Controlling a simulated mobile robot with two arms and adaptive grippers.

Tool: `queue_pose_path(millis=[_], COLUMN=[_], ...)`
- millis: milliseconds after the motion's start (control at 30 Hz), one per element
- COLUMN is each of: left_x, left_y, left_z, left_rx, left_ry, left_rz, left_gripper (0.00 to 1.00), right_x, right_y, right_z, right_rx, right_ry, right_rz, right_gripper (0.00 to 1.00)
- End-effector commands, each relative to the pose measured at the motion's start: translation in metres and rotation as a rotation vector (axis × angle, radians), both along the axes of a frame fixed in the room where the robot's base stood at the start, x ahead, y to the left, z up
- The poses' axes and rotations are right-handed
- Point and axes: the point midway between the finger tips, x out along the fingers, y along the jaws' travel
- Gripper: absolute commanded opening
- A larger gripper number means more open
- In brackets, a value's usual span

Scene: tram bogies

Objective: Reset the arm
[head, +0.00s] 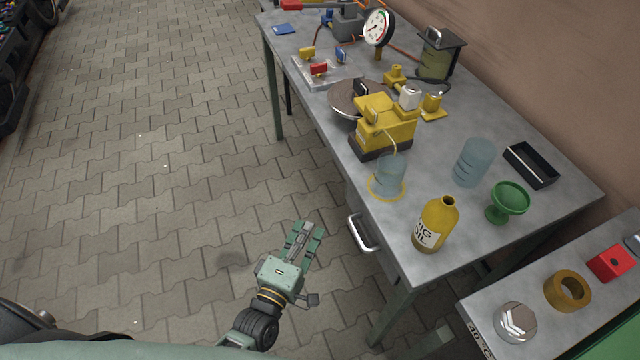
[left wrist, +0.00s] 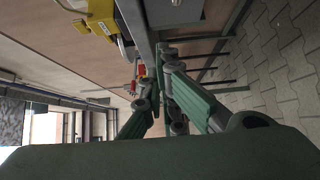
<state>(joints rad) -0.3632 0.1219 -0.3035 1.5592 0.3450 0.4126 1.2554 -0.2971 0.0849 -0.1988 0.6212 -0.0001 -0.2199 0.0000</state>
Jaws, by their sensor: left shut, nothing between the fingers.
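My left gripper (head: 305,236) is green and shut, with nothing between its fingers. In the head view it hangs over the paved floor, just left of the table's near end and clear of it. Its fingers point toward the table's long side. In the left wrist view its fingers (left wrist: 163,75) come together near the middle, with the table edge close above them. My right gripper is in neither view.
The grey table (head: 440,100) carries a yellow machine (head: 385,128), a yellow oil bottle (head: 435,224), a green funnel (head: 508,200) and a gauge (head: 377,27). A drawer handle (head: 362,234) juts out near my left gripper. The paved floor (head: 150,150) at left is free.

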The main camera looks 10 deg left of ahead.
Motion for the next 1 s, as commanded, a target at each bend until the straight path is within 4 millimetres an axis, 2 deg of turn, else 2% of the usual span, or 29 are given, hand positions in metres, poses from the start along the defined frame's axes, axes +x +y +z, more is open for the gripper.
queue_pose_path(millis=[167,267,367,467,500,600,667,700,767,800,900,1000], left_x=[-0.001,-0.004,-0.012,-0.034,-0.047,-0.086,-0.115,-0.136,-0.170,-0.195,-0.256,-0.309], left_y=[0.000,0.001,0.003,0.009,0.012,0.025,0.034,0.040,0.051,0.058,0.076,0.091], left_z=[0.000,-0.012,-0.049,-0.110,-0.138,-0.203,-0.238,-0.260,-0.290,-0.308,-0.343,-0.364], left_rx=[0.001,0.038,0.162,0.372,0.467,0.700,0.830,0.912,1.028,1.101,1.254,1.361], left_ry=[0.000,0.024,0.097,0.218,0.273,0.408,0.485,0.535,0.607,0.652,0.749,0.816], left_rz=[0.000,-0.004,-0.024,-0.077,-0.109,-0.216,-0.295,-0.353,-0.452,-0.525,-0.714,-0.895], left_gripper=[0.00,0.00,0.00,0.00,0.00,0.00,0.00,0.00,0.00,0.00,0.00,0.00], right_x=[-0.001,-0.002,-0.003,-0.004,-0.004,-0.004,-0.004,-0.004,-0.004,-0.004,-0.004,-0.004], right_y=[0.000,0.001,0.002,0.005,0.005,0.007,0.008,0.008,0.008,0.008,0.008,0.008], right_z=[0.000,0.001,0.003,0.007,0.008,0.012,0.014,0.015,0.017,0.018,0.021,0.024], right_rx=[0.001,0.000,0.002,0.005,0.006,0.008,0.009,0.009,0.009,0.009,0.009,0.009], right_ry=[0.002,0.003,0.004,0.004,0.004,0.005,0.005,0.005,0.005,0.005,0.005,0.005], right_rz=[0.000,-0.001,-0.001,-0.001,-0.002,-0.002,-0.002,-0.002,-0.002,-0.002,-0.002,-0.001], right_gripper=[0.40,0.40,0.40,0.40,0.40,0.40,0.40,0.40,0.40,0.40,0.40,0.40])
